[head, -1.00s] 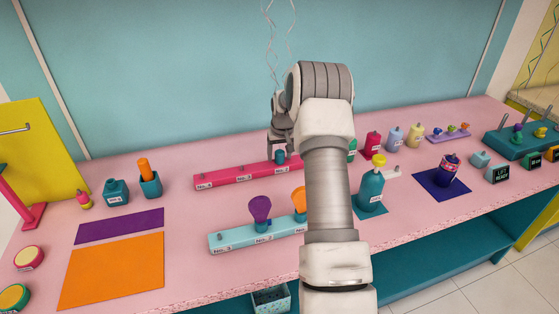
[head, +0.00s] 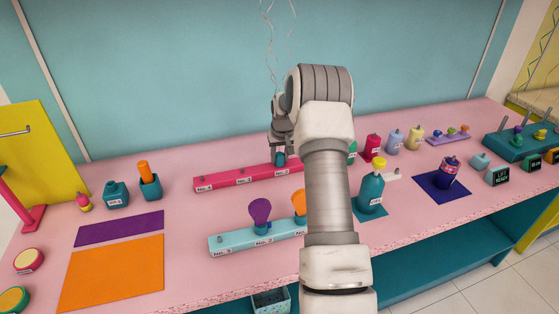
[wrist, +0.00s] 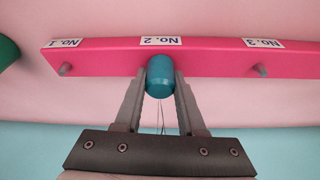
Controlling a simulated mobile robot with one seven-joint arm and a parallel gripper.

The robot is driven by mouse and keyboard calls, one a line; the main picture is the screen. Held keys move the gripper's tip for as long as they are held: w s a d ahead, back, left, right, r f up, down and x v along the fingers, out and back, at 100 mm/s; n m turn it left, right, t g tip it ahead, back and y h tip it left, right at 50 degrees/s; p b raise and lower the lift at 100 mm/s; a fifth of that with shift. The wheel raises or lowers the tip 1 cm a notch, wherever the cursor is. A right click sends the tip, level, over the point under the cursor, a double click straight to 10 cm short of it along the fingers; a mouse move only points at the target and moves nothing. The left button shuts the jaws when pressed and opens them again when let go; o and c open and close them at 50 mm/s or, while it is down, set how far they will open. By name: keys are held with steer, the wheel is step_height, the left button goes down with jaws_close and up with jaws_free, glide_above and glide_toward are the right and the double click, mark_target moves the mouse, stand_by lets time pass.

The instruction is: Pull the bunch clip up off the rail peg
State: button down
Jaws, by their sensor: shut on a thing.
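The bunch clip is a small teal cylinder at the No. 2 place of the pink rail (head: 222,182). In the wrist view the clip (wrist: 160,76) stands between my two fingers, which press on its sides. In the head view the clip (head: 280,159) shows just under my gripper (head: 281,152), low over the rail. My gripper is shut on it. The clip hides its peg, and I see no clear gap between clip and rail. Thin strings (wrist: 162,118) run from the clip; pale ribbons (head: 270,40) rise above my gripper in the head view.
Bare grey pegs stand at No. 1 (wrist: 65,69) and No. 3 (wrist: 260,70). A light blue rail (head: 228,242) with purple and orange pieces is in front. A teal bottle (head: 370,192) stands right of my arm. The wall is close behind.

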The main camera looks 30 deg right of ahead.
mark_target(280, 154)
steer(key=shift+r, duration=0.15)
steer(key=shift+r+p, duration=0.45)
steer(key=shift+r, duration=0.5)
steer(key=shift+r+p, duration=1.55)
steer(key=shift+r, duration=1.25)
